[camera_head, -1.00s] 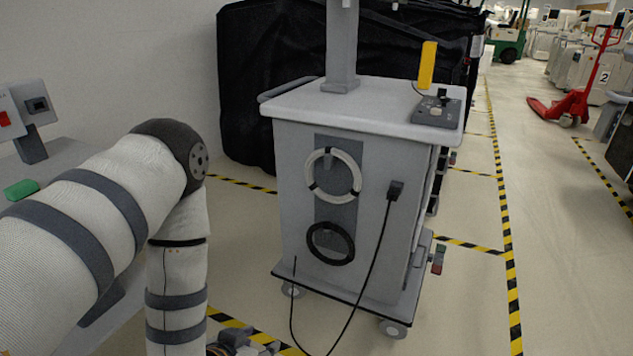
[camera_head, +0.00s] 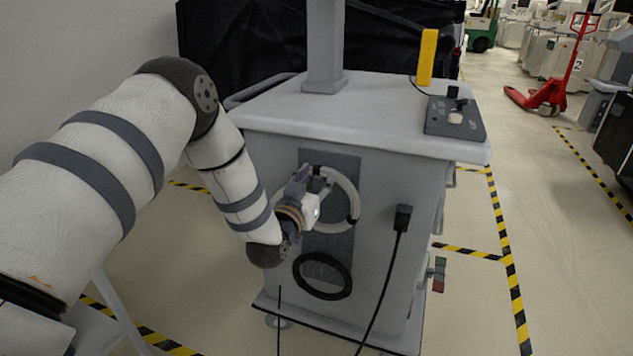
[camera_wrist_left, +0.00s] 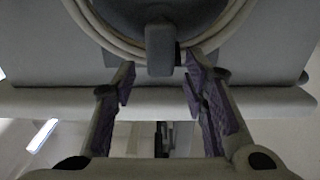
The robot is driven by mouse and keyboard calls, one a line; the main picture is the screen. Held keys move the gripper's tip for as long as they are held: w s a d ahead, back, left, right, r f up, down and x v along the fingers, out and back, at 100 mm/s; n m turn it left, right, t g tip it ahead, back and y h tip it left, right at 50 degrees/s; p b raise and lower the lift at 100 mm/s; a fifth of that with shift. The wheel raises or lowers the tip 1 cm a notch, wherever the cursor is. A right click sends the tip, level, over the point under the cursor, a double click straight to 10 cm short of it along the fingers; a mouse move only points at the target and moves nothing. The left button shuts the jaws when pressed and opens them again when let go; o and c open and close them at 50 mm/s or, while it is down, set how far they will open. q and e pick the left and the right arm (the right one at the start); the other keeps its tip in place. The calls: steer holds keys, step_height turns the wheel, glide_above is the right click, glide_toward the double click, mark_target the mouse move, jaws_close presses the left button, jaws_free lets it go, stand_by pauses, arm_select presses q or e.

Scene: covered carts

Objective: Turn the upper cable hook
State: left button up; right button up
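The upper cable hook shows in the left wrist view as a dark grey tab (camera_wrist_left: 160,50) in front of a looped pale cable (camera_wrist_left: 215,38). In the head view that pale cable coil (camera_head: 353,197) hangs on the cart's front panel, and my gripper covers most of the hook. My left gripper (camera_head: 312,178) is at the coil's upper left part. In the left wrist view its two purple-padded fingers (camera_wrist_left: 158,82) are apart, one on each side of the tab's end, with gaps visible. My right gripper is not in view.
The grey cart (camera_head: 375,255) has a black cable coil (camera_head: 322,290) below the pale one and a black plug with a hanging cord (camera_head: 402,217) to the right. A control box (camera_head: 455,118) and a yellow piece (camera_head: 427,57) are on its top. Open floor lies right.

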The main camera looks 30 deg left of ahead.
arm_select(q)
jaws_close()
